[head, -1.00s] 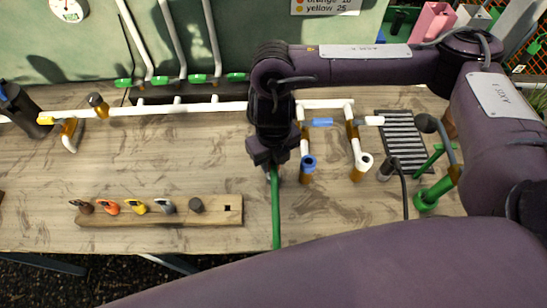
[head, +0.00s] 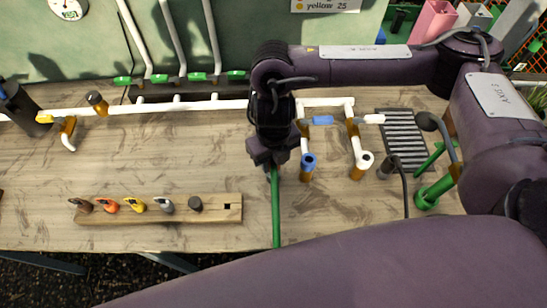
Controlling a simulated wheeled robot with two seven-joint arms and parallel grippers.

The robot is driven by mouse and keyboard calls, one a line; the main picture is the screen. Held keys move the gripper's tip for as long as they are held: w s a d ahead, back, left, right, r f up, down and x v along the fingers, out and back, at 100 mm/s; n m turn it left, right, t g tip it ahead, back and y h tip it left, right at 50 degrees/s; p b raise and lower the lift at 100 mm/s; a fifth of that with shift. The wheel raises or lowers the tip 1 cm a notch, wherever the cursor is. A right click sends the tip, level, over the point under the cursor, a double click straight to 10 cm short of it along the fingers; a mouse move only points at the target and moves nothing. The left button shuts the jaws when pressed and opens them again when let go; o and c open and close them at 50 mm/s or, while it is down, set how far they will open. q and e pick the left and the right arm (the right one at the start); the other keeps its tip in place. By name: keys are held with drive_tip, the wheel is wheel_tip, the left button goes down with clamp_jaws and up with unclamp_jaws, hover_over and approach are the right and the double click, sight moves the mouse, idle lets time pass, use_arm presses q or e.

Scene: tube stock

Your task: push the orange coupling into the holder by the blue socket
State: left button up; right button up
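The orange coupling (head: 109,205) sits in a wooden rack (head: 227,214) at the lower left of the table, between a brown and a yellow coupling. The blue socket (head: 308,160) is right of centre, at the near end of a short white pipe. A brown-orange holder (head: 305,175) is just below it, partly hidden. My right gripper (head: 273,162) points down just left of the blue socket. It appears shut on the top of a green tube (head: 276,215), which extends toward the table's front edge. Its fingertips are dark and hard to make out. My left gripper is not in view.
A white pipe (head: 200,106) runs along the back of the table. A white socket (head: 364,159) stands right of the blue one, near a striped grey mat (head: 403,140) and a green fitting (head: 427,197). The table between rack and pipe is clear.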

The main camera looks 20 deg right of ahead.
drive_tip(key=shift+s+f+b, duration=0.1)
drive_tip(key=shift+f+b, duration=1.05)
drive_tip(key=shift+f, duration=0.5)
idle(1.1)
drive_tip(key=o, duration=1.1)
drive_tip(key=shift+c, duration=0.2)
drive_tip(key=shift+r, duration=0.15)
wheel_tip(320, 180, up, 6)
drive_tip(key=shift+r, duration=0.8)
